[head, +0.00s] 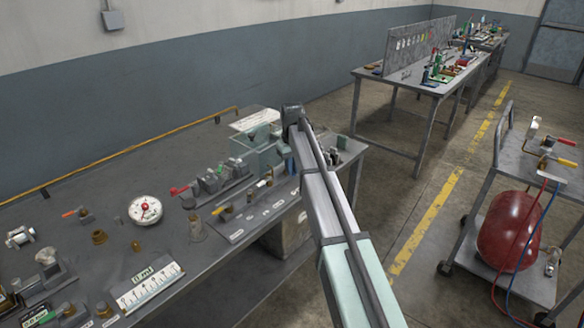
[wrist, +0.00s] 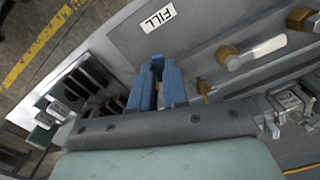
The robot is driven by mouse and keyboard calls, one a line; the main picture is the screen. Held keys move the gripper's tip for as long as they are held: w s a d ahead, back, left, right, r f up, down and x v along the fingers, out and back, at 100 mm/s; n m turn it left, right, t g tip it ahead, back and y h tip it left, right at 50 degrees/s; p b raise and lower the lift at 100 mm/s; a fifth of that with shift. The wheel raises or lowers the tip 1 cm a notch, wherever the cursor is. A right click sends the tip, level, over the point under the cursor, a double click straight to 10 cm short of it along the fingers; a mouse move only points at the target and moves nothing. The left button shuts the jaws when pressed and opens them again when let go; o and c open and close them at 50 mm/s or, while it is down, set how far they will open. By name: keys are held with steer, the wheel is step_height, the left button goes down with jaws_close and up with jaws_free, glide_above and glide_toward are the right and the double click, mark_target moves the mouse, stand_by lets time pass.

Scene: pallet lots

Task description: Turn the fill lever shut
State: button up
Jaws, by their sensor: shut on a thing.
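My gripper (wrist: 158,68) shows in the wrist view as two blue fingers close together, with a small blue piece between their tips. I take this piece to be the fill lever's handle, and the fingers are shut on it. A white label reading FILL (wrist: 157,18) is on the grey panel (wrist: 190,30) just beyond the fingertips. The lever's pivot and body are hidden by the fingers, so its angle cannot be told.
A brass fitting with a pale handle (wrist: 240,60) sits right of the fingers in the wrist view. A slotted dark rack (wrist: 85,85) is at left. In the head view, a round gauge (head: 145,209) and several valves stand on the bench; a red tank (head: 508,230) is on a cart at right.

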jaws_close()
steer(key=shift+a+m, duration=0.1)
steer(key=shift+m, duration=0.2)
steer(key=m, duration=0.1)
steer(key=a+m, duration=0.1)
steer(key=shift+s+m, duration=0.15)
steer(key=shift+m, duration=0.25)
steer(key=m, duration=0.1)
steer(key=a+m, duration=0.1)
steer(key=m, duration=0.1)
steer(key=shift+a+m, duration=0.15)
steer(key=shift+m, duration=0.15)
steer(key=m, duration=0.2)
steer(key=a+m, duration=0.1)
steer(key=shift+w+m, duration=0.3)
steer(key=shift+w+a+m, duration=0.15)
steer(key=shift+a+m, duration=0.1)
steer(key=shift+m, duration=0.55)
steer(key=shift+w+a+m, duration=0.15)
steer(key=shift+a+m, duration=0.05)
steer(key=shift+m, duration=0.6)
